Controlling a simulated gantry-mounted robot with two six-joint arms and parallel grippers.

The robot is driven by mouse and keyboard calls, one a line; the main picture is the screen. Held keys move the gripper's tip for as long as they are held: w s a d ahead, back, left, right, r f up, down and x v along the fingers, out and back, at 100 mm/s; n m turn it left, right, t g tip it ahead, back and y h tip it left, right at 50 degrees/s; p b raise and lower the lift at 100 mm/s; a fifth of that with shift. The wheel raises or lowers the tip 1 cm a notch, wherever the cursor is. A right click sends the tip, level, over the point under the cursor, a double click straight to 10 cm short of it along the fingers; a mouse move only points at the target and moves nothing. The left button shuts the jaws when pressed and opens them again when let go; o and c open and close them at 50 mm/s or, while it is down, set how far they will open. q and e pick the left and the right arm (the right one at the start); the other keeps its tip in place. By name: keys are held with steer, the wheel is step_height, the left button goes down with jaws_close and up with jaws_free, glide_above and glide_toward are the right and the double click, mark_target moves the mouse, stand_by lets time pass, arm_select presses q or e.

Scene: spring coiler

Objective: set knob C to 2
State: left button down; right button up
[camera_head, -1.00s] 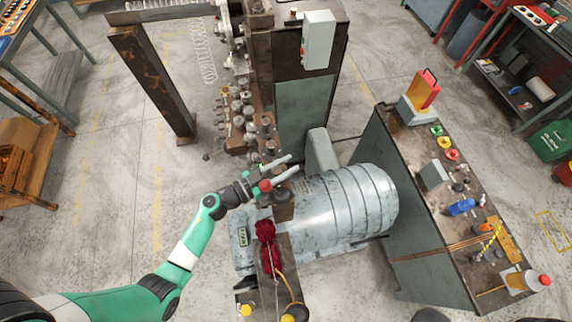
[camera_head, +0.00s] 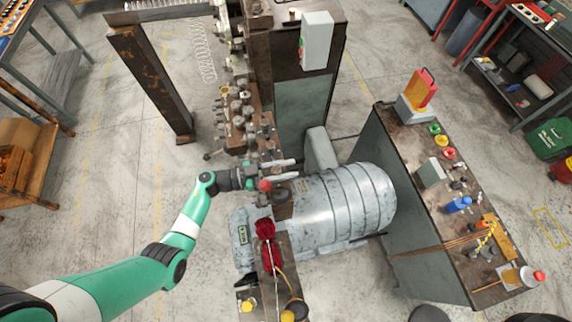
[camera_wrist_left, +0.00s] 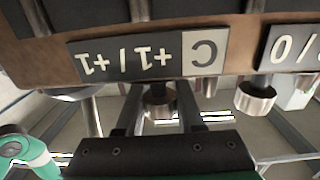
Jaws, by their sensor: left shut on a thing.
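A round metal knob (camera_wrist_left: 158,106), which I take to be knob C, sits at this plate between the two fingers of my left gripper (camera_wrist_left: 160,112). The fingers are shut on it, and its setting cannot be read. In the head view my left gripper (camera_head: 292,168) is at the near end of the machine's row of fittings, and the knob is not clear there. My right gripper is not in view.
Another metal knob (camera_wrist_left: 255,98) sits close to the right of the held one. A big grey motor (camera_head: 335,205) lies right of my gripper. A bench (camera_head: 398,125) with tools stands further right. Open floor (camera_head: 110,180) lies to the left.

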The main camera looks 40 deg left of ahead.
arm_select(q)
steer(key=m+g+h, duration=0.1)
steer(key=m+g+h+b, duration=0.1)
steer(key=shift+s+d+f+h, duration=0.1)
steer(key=shift+f+h, duration=0.1)
steer(key=shift+h, duration=0.1)
steer(key=m+g+h+b, duration=0.1)
steer(key=g+b, duration=0.1)
steer(key=m+g+h+b, duration=0.1)
steer(key=m+g+b, duration=0.1)
steer(key=s+m+g+h+b, duration=0.1)
steer(key=g+h+b, duration=0.1)
steer(key=shift+d+f+m, duration=0.1)
steer(key=shift+d+m, duration=0.2)
steer(key=shift+d, duration=0.1)
steer(key=shift+s+d+r+m+g+h+b, duration=0.1)
steer(key=shift+s+m+g+h+b, duration=0.1)
steer(key=shift+m+g+b, duration=0.25)
steer(key=shift+s+r+m+g+h+b, duration=0.1)
steer(key=shift+m+g+h+b, duration=0.15)
steer(key=shift+g+b, duration=0.4)
steer(key=c, duration=0.5)
jaws_free()
